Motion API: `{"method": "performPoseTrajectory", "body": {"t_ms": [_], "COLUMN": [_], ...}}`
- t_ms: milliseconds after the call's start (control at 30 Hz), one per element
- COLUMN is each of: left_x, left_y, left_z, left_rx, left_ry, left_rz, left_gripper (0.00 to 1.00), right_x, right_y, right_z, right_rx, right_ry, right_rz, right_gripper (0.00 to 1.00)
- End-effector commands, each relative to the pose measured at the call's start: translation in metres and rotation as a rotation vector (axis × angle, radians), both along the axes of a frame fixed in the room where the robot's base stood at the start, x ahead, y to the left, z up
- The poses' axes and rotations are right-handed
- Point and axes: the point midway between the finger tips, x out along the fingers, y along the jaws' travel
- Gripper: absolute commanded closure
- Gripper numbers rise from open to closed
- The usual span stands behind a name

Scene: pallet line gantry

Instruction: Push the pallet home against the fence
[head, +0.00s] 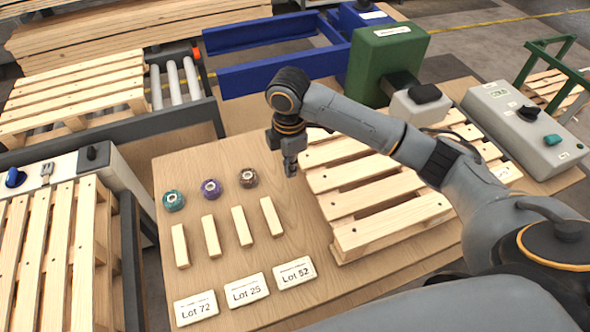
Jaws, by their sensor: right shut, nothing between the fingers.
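A light wooden pallet (392,224) lies on the wooden table at centre right, with my right arm crossing over its far part. My right gripper (290,170) points down just left of the pallet's far left corner. Its fingers are shut and empty. I cannot tell whether it touches the pallet's edge. My left gripper does not show.
Left of the pallet are a teal roll (173,201), a purple roll (211,189), a brown roll (248,178), several wooden blocks (211,236) and lot cards (247,291). Other pallets (75,90) lie at left. A blue frame (275,75) stands behind.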

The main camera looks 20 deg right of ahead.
Motion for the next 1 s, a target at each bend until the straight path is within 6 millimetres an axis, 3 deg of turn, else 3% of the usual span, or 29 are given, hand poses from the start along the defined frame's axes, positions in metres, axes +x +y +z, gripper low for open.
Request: {"method": "performPoseTrajectory", "body": {"t_ms": [167, 433, 700, 1000], "left_x": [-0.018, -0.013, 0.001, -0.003], "left_y": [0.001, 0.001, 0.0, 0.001], "left_z": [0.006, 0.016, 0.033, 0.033], "left_rx": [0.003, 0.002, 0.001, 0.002], "left_ry": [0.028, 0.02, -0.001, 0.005], "left_rz": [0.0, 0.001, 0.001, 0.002], "left_gripper": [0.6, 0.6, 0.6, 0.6], "right_x": [-0.002, -0.001, -0.001, -0.001], "right_y": [0.0, 0.0, -0.034, -0.04], "right_z": [-0.032, -0.089, -0.089, -0.091], "right_rx": [-0.001, 0.0, 0.0, 0.001], "right_ry": [0.006, 0.003, -0.002, -0.003], "right_rz": [-0.002, -0.003, -0.003, -0.001], "right_gripper": [1.0, 1.0, 1.0, 1.0]}}
